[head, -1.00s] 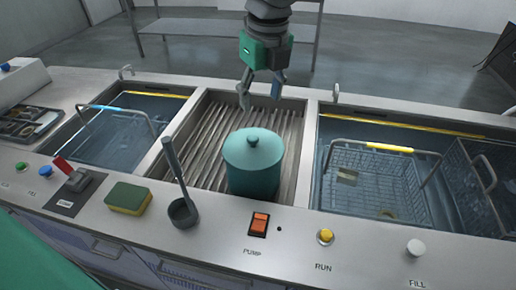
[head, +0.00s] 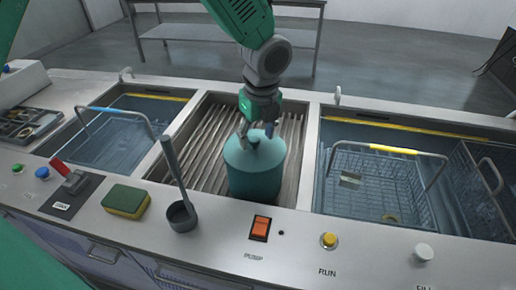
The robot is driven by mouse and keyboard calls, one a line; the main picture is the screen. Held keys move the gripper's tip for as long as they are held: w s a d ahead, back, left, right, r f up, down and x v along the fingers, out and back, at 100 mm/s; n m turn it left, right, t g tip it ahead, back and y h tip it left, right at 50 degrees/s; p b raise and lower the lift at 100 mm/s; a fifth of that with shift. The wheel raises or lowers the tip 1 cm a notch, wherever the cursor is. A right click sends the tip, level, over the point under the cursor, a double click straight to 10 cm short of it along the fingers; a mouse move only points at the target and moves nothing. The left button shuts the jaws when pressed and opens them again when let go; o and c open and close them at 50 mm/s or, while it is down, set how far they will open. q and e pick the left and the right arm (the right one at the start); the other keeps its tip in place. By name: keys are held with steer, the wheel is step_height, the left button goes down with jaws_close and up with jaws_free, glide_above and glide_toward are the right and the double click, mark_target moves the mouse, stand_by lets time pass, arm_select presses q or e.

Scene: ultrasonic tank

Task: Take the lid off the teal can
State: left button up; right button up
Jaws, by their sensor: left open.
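The teal can (head: 256,183) stands upright on the ribbed floor of the middle basin. Its teal lid (head: 238,153) is on top, with a small round knob, now largely covered by the gripper. My left gripper (head: 256,138) is over the lid, pointing down, with its fingers apart on either side of the knob. I cannot tell whether the fingers touch the knob or lid. My right gripper is not in view.
A wire basket with a blue handle (head: 102,109) is in the left basin, and one with a yellow handle (head: 393,150) in the right. A ladle-like tool (head: 182,215), a sponge (head: 125,201) and an orange pump switch (head: 261,227) are along the front counter.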

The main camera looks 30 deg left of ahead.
arm_select(q)
steer(key=shift+a+f, duration=0.3)
steer(key=shift+f, duration=0.45)
steer(key=shift+a+f, duration=0.2)
steer(key=shift+a, duration=0.3)
steer(key=shift+d, duration=0.3)
steer(key=c, duration=1.1)
steer(key=shift+d+r, duration=0.15)
steer(key=shift+d, duration=0.25)
jaws_close()
